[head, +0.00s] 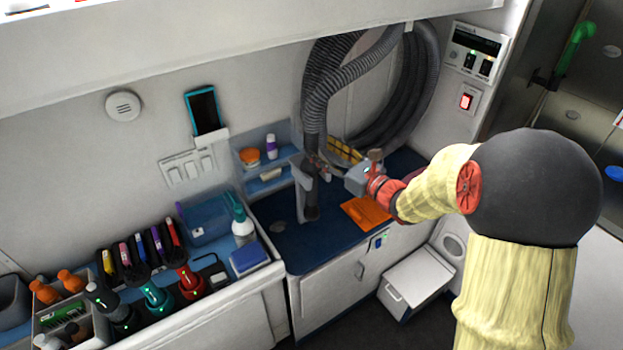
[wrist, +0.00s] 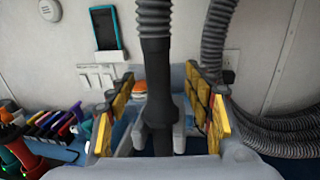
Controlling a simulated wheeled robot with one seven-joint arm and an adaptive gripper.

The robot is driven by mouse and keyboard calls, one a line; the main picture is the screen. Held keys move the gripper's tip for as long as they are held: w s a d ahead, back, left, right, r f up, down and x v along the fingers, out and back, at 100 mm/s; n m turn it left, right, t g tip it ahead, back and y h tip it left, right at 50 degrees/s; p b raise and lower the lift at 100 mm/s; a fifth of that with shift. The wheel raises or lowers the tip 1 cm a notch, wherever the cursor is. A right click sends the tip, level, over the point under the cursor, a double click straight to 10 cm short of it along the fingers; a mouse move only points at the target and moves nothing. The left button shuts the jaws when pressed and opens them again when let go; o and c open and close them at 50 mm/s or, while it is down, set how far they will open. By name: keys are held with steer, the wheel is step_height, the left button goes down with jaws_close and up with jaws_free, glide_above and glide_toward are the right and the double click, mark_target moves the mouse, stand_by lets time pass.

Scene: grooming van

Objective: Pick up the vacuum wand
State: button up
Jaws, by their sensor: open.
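The vacuum wand (head: 311,192) is a dark tube on the end of a ribbed grey hose, upright above the blue counter. In the wrist view the wand (wrist: 157,85) stands near the middle, between pale prongs that look like a holder (wrist: 179,138). My gripper (head: 334,160) is at the wand's right in the head view. In the wrist view my gripper (wrist: 160,92) is open, its yellow-padded fingers either side of the wand with gaps showing. The wand's lower end is partly hidden in the wrist view.
Coiled grey hose (head: 425,85) hangs on the wall behind. An orange cloth-like item (head: 366,212) lies on the blue counter (head: 300,250). Shelves with an orange-lidded jar (head: 249,156) are left of the wand. Clippers and bottles crowd the left counter; a spray bottle (head: 242,225) stands there.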

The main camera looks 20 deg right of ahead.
mark_target(317, 146)
steer(key=b+x, duration=0.1)
steer(key=x, duration=0.4)
steer(key=shift+a+r, duration=0.1)
steer(key=shift+a, duration=0.05)
steer(key=shift+r, duration=0.1)
jaws_close()
stand_by(0.5)
